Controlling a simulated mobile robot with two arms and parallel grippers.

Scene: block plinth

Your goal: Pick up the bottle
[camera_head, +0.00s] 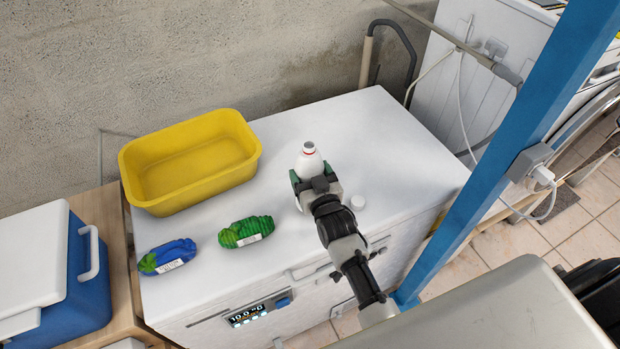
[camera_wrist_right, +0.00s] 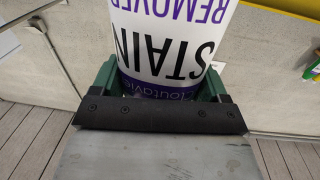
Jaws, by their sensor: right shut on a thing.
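The white bottle (camera_head: 309,161) with a red ring at its neck stands upright or nearly so over the white chest top, toward its middle. My right gripper (camera_head: 313,181) is shut on the bottle, reaching in from the front. In the right wrist view the bottle (camera_wrist_right: 170,50) shows its "STAIN REMOVER" label between the green fingers of the gripper (camera_wrist_right: 160,88). The bottle's base is hidden by the gripper, so I cannot tell if it touches the top. My left gripper is not in view.
A blue cooler (camera_head: 85,270) is at left. A blue post (camera_head: 500,150) rises at right.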

